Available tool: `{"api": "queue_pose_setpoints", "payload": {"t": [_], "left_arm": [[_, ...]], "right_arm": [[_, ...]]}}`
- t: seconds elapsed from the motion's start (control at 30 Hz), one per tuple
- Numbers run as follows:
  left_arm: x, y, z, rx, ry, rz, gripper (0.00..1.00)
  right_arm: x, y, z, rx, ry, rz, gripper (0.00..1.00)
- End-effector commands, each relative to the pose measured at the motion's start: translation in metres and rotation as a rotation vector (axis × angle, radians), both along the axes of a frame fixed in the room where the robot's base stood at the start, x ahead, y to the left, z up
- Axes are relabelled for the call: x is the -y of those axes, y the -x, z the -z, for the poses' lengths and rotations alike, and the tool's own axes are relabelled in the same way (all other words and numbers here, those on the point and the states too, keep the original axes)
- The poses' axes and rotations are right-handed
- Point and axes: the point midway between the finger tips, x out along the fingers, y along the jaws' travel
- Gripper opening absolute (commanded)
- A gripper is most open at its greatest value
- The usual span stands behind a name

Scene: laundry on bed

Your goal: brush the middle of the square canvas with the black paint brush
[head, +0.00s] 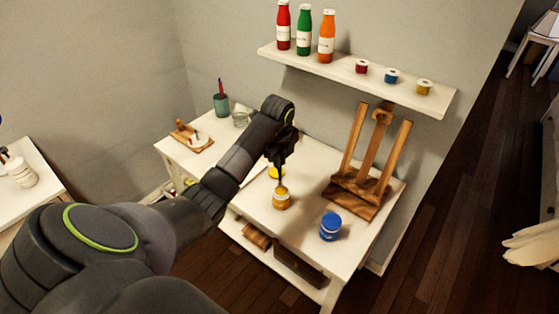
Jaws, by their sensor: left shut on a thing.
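My left gripper (282,160) points down over the white table (315,165). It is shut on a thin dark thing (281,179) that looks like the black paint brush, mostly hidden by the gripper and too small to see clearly. Its lower end meets the top of an open jar of yellow paint (281,201); I cannot tell how deep it goes. I make out no square canvas in this view. The wooden easel (369,165) at the right of the table holds nothing. My right gripper is out of view.
A blue paint jar (330,228) stands near the table's front right. A yellow lid-like disc (276,172) lies behind the yellow jar. A teal cup (221,105), a glass (240,119) and a wooden stand (192,138) are at the left. The wall shelf (340,74) holds bottles and small jars.

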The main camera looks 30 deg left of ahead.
Motion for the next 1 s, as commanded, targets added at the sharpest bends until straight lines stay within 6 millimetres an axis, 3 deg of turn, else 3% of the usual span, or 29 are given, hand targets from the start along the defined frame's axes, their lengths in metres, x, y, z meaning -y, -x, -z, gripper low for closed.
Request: {"api": "queue_pose_setpoints", "payload": {"t": [0.5,1.0], "left_arm": [[0.000,0.000,-0.045,0.000,-0.001,0.000,0.00],[0.000,0.000,-0.046,0.000,0.000,0.000,0.00]], "right_arm": [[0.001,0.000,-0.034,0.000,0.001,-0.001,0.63],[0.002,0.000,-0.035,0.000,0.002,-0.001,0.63]]}}
